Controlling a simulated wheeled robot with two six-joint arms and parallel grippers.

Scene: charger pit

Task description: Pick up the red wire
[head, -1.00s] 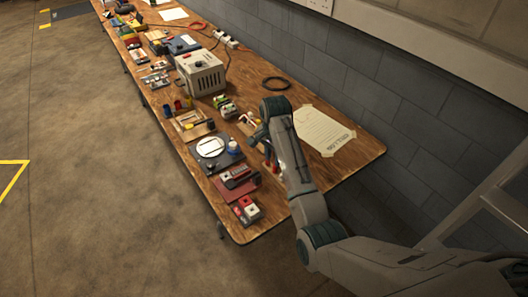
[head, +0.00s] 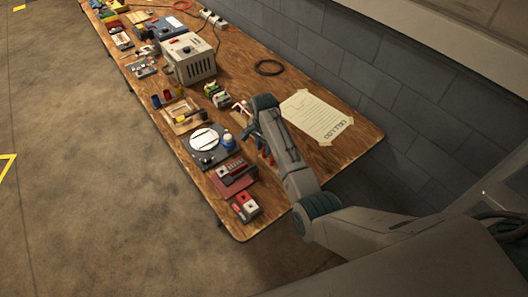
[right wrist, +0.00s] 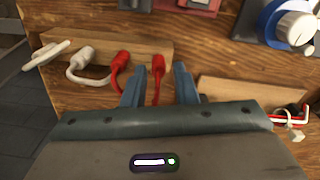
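The red wire (right wrist: 158,68) is a short lead with two red plugs, seated at the right part of a wooden block in the right wrist view. My right gripper (right wrist: 157,85) is open there. One red plug lies between its fingers in the picture, and the other is left of the left finger. I cannot tell if the fingers touch the wire. The middle of the wire is hidden by the gripper body. My left gripper is not in view.
A white wire (right wrist: 80,62) sits on the same wooden block (right wrist: 140,50), left of the red one. A tied bundle (right wrist: 292,122) lies to the right. The bench (head: 310,165) also holds a paper sheet (head: 317,115), a black cable ring (head: 269,67) and a grey box (head: 192,62).

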